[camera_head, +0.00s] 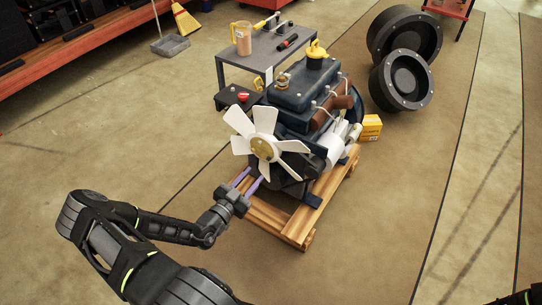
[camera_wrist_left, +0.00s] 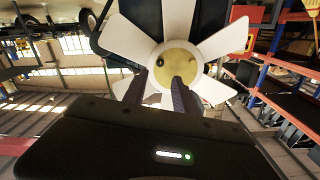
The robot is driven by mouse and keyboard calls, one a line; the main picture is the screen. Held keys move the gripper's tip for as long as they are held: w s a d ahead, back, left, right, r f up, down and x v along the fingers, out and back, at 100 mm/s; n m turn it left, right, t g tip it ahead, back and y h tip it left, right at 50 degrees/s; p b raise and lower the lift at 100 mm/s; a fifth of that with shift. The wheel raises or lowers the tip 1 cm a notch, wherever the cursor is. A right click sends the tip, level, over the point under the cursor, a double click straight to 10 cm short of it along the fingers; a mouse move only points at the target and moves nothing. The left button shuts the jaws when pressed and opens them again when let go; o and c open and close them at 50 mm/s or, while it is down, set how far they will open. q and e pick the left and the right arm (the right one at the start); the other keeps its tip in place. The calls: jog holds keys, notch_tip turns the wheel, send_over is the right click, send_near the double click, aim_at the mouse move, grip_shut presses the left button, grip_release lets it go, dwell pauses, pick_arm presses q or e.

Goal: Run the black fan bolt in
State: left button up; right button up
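The white fan (camera_head: 240,120) with a gold hub (camera_head: 262,147) is on the front of a dark engine (camera_head: 296,92). The hub also shows large in the left wrist view (camera_wrist_left: 174,60). A small dark spot on the hub (camera_wrist_left: 160,61) may be the black fan bolt; it is too small to be sure. My left gripper (camera_head: 248,181) is just below and in front of the fan, its two purple fingers apart with nothing seen between them. In the left wrist view the fingers (camera_wrist_left: 167,84) point at the hub's lower part. My right gripper is out of view.
The engine stands on a wooden pallet (camera_head: 265,215). A grey table (camera_head: 268,52) with a tan jug (camera_head: 243,40) stands behind it. A yellow box (camera_head: 371,128) and two black wheel-like rings (camera_head: 402,80) lie to the right. Floor at front right is clear.

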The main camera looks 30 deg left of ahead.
aim_at(268, 159)
pick_arm(q)
jog(key=shift+s, duration=0.1)
jog(key=w+b, duration=0.1)
jog(key=w, duration=0.7)
jog(key=shift+a, duration=0.1)
jog(key=shift+s, duration=0.1)
grip_shut()
dwell(0.3)
